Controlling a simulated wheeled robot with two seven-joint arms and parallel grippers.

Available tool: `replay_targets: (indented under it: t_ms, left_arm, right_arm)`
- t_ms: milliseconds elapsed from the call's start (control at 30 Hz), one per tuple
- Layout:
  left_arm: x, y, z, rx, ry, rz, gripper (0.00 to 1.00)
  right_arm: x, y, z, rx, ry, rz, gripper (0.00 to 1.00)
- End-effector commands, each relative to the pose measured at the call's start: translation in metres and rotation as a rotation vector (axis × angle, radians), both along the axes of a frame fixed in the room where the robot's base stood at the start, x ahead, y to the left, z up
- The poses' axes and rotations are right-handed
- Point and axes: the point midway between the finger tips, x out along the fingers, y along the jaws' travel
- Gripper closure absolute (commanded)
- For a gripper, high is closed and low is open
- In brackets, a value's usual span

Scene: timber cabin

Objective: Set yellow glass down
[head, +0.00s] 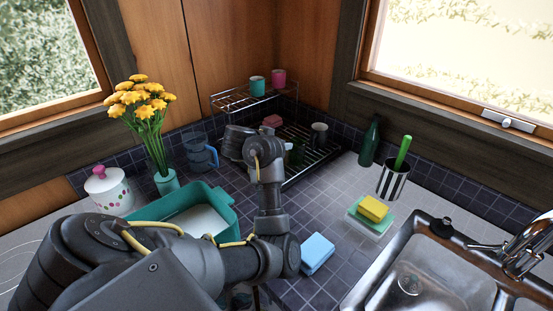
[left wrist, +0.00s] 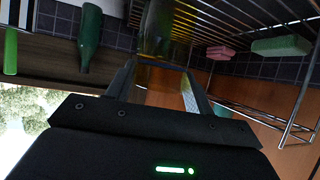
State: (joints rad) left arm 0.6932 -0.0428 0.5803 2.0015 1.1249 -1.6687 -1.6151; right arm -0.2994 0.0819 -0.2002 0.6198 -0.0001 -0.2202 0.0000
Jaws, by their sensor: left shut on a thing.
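My left gripper (head: 238,143) reaches over the wire dish rack (head: 318,158); its fingers are hard to make out in the head view. In the left wrist view my left gripper (left wrist: 163,88) is shut on the yellow glass (left wrist: 160,76), a clear amber-tinted tumbler between the two fingers. The glass is hidden behind my arm and gripper in the head view. I cannot tell whether it touches the rack. A greenish see-through shape (left wrist: 157,28) shows beyond it in the left wrist view. My right gripper is not in view.
The two-tier rack holds a dark mug (head: 319,135), a pink block and cups on top (head: 257,86). A green bottle (head: 370,142) and striped cup (head: 393,182) stand right of it. A teal tub (head: 228,207), vase (head: 166,181) and blue jug (head: 200,152) stand left. The sink (head: 425,265) is at right.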

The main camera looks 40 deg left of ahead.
Motion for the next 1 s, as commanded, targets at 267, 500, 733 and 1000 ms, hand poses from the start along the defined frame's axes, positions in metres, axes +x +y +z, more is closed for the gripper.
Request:
replay_targets:
  t_ms: [267, 500, 733, 1000]
  left_arm:
    - [0.005, 0.007, -0.008, 0.004, -0.002, 0.001, 0.87]
    - [0.008, 0.01, -0.036, -0.001, -0.001, 0.0, 0.87]
    - [0.008, 0.01, -0.044, 0.005, 0.0, -0.002, 0.87]
    - [0.008, 0.01, -0.047, 0.006, 0.0, -0.002, 0.87]
  right_arm:
    - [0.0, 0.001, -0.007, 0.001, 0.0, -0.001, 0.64]
    - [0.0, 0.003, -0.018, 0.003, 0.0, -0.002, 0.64]
    - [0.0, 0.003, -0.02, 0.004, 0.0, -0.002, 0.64]
    - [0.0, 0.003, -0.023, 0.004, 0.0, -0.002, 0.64]
